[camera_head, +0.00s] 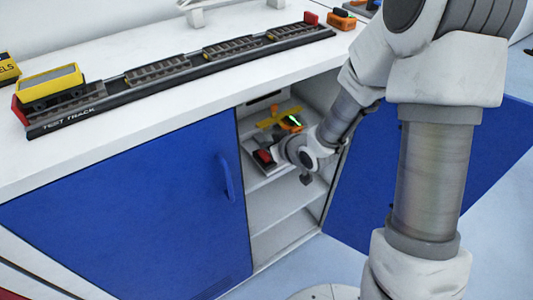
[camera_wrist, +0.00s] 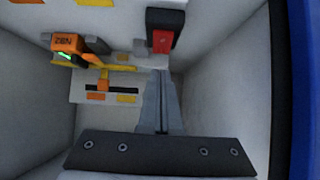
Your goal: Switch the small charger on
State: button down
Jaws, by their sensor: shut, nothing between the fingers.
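Inside the open cabinet, a black block with a red switch (camera_wrist: 162,40) shows at the top centre of the wrist view; its red part also shows in the head view (camera_head: 263,157). An orange device with a lit green display (camera_wrist: 66,46) sits to its left, and shows in the head view too (camera_head: 291,123). I cannot tell which of them is the small charger. My gripper (camera_wrist: 162,74) is shut and empty, its fingertips just below the red switch in the wrist view. I cannot tell whether they touch it. In the head view my wrist (camera_head: 300,150) hides part of the shelf.
The cabinet's side walls and shelves (camera_head: 285,215) surround my gripper closely. A blue closed door (camera_head: 130,215) is on the left and an open blue door (camera_head: 490,150) on the right. A test track (camera_head: 180,75) with a yellow wagon (camera_head: 50,83) lies on the white top.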

jog(key=shift+w+a+f, duration=0.1)
jog(key=shift+f, duration=1.05)
jog(key=shift+r, duration=0.1)
jog(key=shift+w+p, duration=0.1)
jog(key=shift+p, duration=0.25)
jog(key=shift+f+g+h, duration=0.3)
jog(key=shift+w+a+r, duration=0.1)
jog(key=shift+w+a, duration=0.05)
jog(key=shift+w+a+r, duration=0.2)
jog(key=shift+w+a, duration=0.15)
jog(key=shift+w, duration=0.15)
